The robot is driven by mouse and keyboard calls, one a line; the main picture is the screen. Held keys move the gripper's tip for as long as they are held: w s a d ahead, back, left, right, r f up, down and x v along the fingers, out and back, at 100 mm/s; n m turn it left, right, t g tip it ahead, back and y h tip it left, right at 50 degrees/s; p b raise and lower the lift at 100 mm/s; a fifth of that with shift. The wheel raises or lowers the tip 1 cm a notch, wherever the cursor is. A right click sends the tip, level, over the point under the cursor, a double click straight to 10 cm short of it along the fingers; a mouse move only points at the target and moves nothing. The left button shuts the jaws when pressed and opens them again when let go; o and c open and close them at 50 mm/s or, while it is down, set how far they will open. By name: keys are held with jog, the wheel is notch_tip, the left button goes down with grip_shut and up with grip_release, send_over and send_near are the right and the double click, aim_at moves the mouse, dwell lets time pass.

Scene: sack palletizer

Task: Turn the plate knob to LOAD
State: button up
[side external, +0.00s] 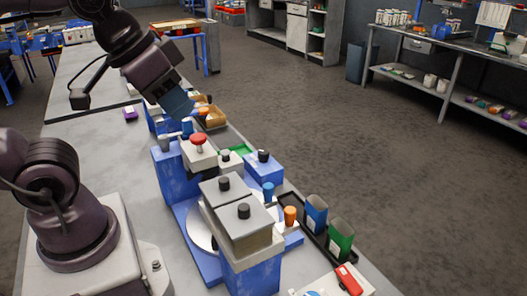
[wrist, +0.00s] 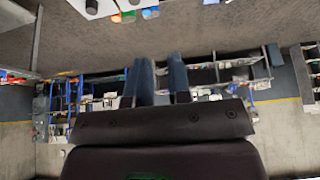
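The palletizer machine (side external: 185,225), blue with grey boxes, stands on the bench in the side external view. It carries several knobs: a black knob (side external: 244,211) on the front grey box, another black knob (side external: 223,183) behind it, a blue knob (side external: 268,190) and an orange knob (side external: 290,215). I cannot tell which one is the plate knob, and no LOAD label is readable. My gripper (side external: 182,112) is above the far end of the machine, apart from these knobs. In the wrist view my gripper (wrist: 161,62) shows two fingers with an empty gap between them.
A red mushroom button (side external: 198,140) rises from the machine's far side. A blue container (side external: 315,213) and a green container (side external: 341,238) stand in a black tray at the right. A red item (side external: 348,279) lies at the front. The bench's far left is mostly clear.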

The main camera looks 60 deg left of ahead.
jog(key=o, duration=0.7)
jog(key=shift+w+a+f+n+g, duration=0.2)
jog(key=shift+w+a+f+g, duration=0.1)
jog(key=shift+a+f, duration=0.15)
jog(key=shift+w+a+f+n+g, duration=0.2)
jog(key=shift+a+f+g, duration=0.1)
jog(key=shift+f, duration=0.25)
jog(key=w+a+f+g+y, duration=0.1)
jog(key=w+a+f+g, duration=0.2)
jog(key=w, duration=0.6)
jog(key=shift+a+f, duration=0.3)
jog(key=shift+a, duration=0.8)
jog(key=m+g+h, duration=0.1)
jog(key=m, duration=1)
send_over(264, 152)
notch_tip(264, 152, down, 10)
notch_tip(264, 152, down, 13)
jog(key=shift+a+r, duration=0.1)
jog(key=shift+r, duration=0.05)
jog(key=c, duration=0.9)
